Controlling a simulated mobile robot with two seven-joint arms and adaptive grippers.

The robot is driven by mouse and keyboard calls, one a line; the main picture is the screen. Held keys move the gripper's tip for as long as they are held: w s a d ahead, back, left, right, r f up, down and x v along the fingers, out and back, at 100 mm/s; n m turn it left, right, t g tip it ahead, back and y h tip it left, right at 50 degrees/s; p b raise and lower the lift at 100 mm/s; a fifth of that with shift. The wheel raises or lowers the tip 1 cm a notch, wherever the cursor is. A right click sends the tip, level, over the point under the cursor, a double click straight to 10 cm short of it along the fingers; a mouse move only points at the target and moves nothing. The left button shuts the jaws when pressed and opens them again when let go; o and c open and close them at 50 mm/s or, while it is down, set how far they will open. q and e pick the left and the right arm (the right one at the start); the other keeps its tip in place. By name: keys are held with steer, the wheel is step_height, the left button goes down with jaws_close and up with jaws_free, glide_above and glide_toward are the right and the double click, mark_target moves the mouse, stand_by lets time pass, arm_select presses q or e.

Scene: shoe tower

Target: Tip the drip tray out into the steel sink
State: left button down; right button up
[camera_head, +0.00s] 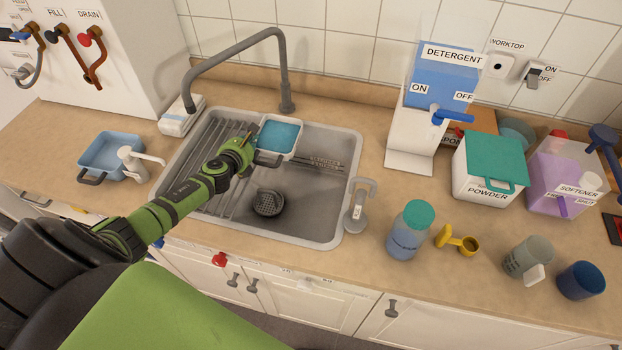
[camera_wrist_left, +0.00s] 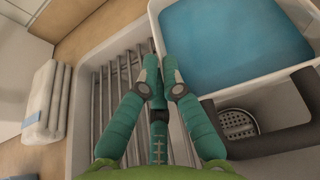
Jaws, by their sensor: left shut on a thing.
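The drip tray (camera_head: 278,152) is white, with blue liquid inside and a dark handle on its near side. It looks roughly level above the steel sink (camera_head: 318,210), near the drainer's right edge. In the left wrist view the tray (camera_wrist_left: 237,40) fills the upper right. My left gripper (camera_head: 247,142) is shut on the tray's left rim; its teal fingers also show in the left wrist view (camera_wrist_left: 160,78), close together at the wall. The grip itself is partly hidden. The sink's round drain strainer (camera_head: 268,203) lies below the tray. My right gripper is not in view.
A grey tap (camera_head: 287,85) arches behind the tray. The right half of the basin is clear.

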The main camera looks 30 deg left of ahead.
mark_target(267, 148)
arm_select(q)
steer(key=w+d+r, duration=0.2)
steer(key=shift+d+m+t+y, duration=0.3)
steer(key=shift+d+m, duration=0.1)
steer(key=shift+s+d+r+m+b, duration=0.1)
steer(key=shift+d+r+m+b, duration=0.25)
steer(key=shift+d, duration=0.2)
steer(key=shift+s+d+r+m+t+y, duration=0.15)
steer(key=shift+d+r+m+t+y, duration=0.2)
steer(key=shift+d+r+t+y, duration=0.1)
steer(key=shift+s+d+r+m+y+b, duration=0.3)
steer(key=shift+d+r+b, duration=0.2)
steer(key=shift+d, duration=0.2)
steer(key=shift+d+r+t, duration=0.25)
steer(key=shift+d+r, duration=0.05)
steer(key=shift+d, duration=0.05)
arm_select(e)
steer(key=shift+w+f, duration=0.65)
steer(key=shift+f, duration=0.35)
arm_select(q)
steer(key=shift+m, duration=0.3)
